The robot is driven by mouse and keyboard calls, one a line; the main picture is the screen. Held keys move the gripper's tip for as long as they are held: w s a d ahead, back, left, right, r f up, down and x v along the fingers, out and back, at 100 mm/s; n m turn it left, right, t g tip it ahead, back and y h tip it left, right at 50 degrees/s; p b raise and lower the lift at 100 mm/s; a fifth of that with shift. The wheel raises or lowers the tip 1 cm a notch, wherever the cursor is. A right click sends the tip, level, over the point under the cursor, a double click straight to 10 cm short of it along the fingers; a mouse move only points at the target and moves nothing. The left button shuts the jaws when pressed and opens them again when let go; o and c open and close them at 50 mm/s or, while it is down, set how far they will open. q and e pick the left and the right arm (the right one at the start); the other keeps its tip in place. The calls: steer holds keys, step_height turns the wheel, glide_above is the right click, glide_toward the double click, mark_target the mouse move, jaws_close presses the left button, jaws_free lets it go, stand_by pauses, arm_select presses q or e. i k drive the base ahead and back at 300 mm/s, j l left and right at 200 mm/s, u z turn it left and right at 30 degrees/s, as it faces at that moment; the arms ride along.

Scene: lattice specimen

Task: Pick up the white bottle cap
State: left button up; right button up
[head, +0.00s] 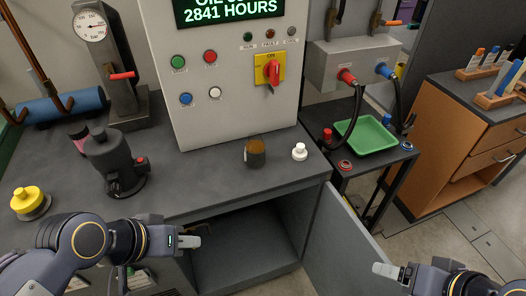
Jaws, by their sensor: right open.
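The white bottle cap (300,152) stands upright on the dark grey worktop (215,170), near its right end and in front of the control panel. It has a wide base and a narrower top. My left gripper (190,241) is in front of the worktop, to the left of the cap and lower in the picture, over the open cabinet. Its fingers overlap in this view, so its opening does not show. My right gripper (384,270) is at the lower right, by the open cabinet door, open and away from the cap. Neither gripper touches the cap.
A dark jar with a brown top (255,152) stands just left of the cap. A dark pump-like device (115,165) and a yellow-topped part (29,201) stand further left. The open cabinet door (345,240) juts forward. A green tray (364,136) lies on the right side table.

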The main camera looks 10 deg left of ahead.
mark_target(299, 153)
steer(key=i+j, duration=0.1)
steer(key=j+z, duration=0.2)
steer(key=z, duration=0.15)
steer(key=i+j+z, duration=0.1)
steer(key=j+z, duration=0.4)
steer(key=z, duration=1)
